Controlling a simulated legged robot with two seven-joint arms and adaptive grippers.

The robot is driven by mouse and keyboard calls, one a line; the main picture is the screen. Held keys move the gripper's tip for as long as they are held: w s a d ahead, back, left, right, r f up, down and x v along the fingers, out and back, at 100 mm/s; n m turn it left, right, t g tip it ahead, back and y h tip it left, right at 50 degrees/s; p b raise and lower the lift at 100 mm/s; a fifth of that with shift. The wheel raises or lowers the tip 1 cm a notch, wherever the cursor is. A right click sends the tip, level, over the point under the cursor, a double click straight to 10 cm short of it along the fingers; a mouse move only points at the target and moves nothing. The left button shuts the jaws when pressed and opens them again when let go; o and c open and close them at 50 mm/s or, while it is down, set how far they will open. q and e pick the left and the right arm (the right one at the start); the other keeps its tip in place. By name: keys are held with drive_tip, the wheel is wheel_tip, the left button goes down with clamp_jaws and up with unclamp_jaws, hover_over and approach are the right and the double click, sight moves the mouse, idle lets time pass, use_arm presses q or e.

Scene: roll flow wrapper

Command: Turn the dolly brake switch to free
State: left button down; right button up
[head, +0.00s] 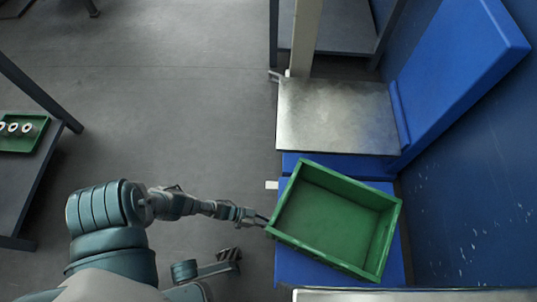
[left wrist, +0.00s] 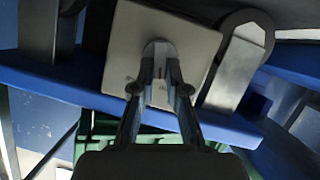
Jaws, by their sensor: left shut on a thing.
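In the left wrist view, a small grey rounded switch (left wrist: 159,48) stands on a pale square plate (left wrist: 125,35) fixed to a blue edge. My left gripper (left wrist: 160,66) is shut on this switch, with its fingertips on either side of its lower part. The fingers hide part of it, and I cannot tell which setting it is at. In the head view, my left gripper (head: 263,220) is at the left edge of a green crate (head: 345,184), and the switch cannot be made out there. The crate sits on a blue base (head: 292,268).
A metal-topped surface (head: 335,115) with a tilted blue panel (head: 455,75) stands behind the crate. A blue wall (head: 470,190) closes off the right. A dark table (head: 25,185) with a green tray (head: 22,143) is at the far left. The grey floor (head: 170,85) between is clear.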

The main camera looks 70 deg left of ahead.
use_arm(q)
drive_tip(key=shift+w+a+f+n+h, duration=0.2)
drive_tip(key=shift+n+h, duration=0.3)
drive_tip(key=shift+n, duration=0.6)
drive_tip(key=c, duration=1.2)
unclamp_jaws()
drive_tip(key=shift+d+f+h, duration=0.1)
drive_tip(key=shift+h, duration=0.2)
drive_tip(key=shift+v, duration=6)
